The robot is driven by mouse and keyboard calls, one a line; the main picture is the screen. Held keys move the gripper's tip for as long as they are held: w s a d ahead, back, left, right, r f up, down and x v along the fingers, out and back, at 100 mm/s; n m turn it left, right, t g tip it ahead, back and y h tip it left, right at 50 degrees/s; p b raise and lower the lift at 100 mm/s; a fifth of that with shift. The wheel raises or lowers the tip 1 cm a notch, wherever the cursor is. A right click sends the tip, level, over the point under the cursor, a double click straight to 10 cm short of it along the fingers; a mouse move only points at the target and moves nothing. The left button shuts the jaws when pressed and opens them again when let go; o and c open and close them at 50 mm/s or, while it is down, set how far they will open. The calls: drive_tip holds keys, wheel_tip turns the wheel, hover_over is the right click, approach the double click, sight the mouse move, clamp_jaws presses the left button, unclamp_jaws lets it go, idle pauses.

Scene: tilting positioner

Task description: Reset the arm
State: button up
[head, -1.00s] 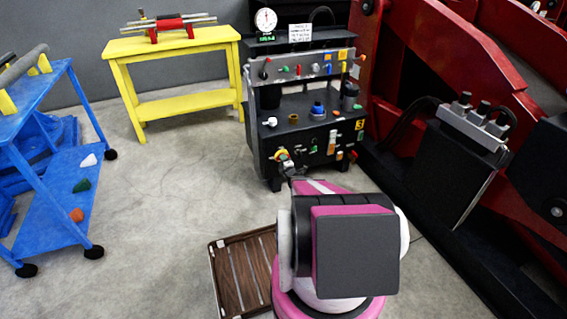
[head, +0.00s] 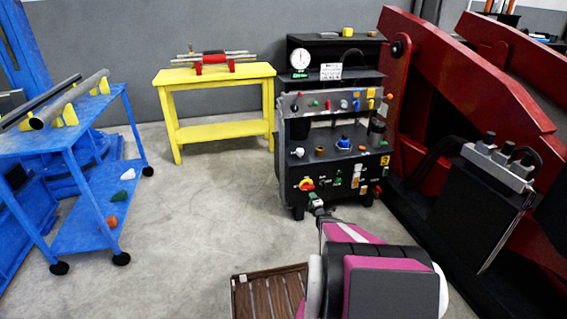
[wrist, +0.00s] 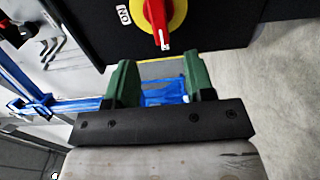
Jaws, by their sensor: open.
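My gripper (head: 315,199) is small in the head view, at the front of the black control console (head: 330,205), close to a red rotary switch (head: 306,185) on a yellow disc. In the wrist view my gripper (wrist: 160,62) shows two green fingers set apart with nothing between them. The red switch (wrist: 157,20) with its white mark lies just beyond the fingertips. An ON label (wrist: 124,15) is beside it. I see a small gap between fingers and switch in the wrist view; contact is not visible.
The console carries several knobs, a dial gauge (head: 300,59) and a paper sign (head: 331,72). A red machine (head: 440,50) stands at right, a yellow table (head: 220,76) at the back, a blue cart (head: 75,140) at left. A wooden pallet (head: 265,295) lies in front. Floor between is clear.

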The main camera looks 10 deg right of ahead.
drive_tip(key=s+a+r+m+g+h, duration=0.2)
drive_tip(key=s+a+r+m+g, duration=0.2)
drive_tip(key=r+m, duration=0.15)
drive_tip(key=s+a+r+m+g+h, duration=0.1)
drive_tip(key=s+a+r+m+g, duration=0.25)
drive_tip(key=r, duration=0.35)
drive_tip(key=s+a+r+m+g, duration=0.3)
drive_tip(key=s+a+r, duration=0.1)
drive_tip(key=s, duration=0.4)
drive_tip(key=s+a+r+m+g+y, duration=0.1)
drive_tip(key=s+a+r+m+g, duration=0.2)
drive_tip(key=s, duration=0.6)
drive_tip(key=s+a+r+m+g+y, duration=0.1)
drive_tip(key=s+a+r+m+g, duration=0.2)
drive_tip(key=s+a+r, duration=0.4)
drive_tip(key=shift+s+a+m+g, duration=0.3)
drive_tip(key=shift+s+g, duration=0.45)
drive_tip(key=shift+s, duration=0.5)
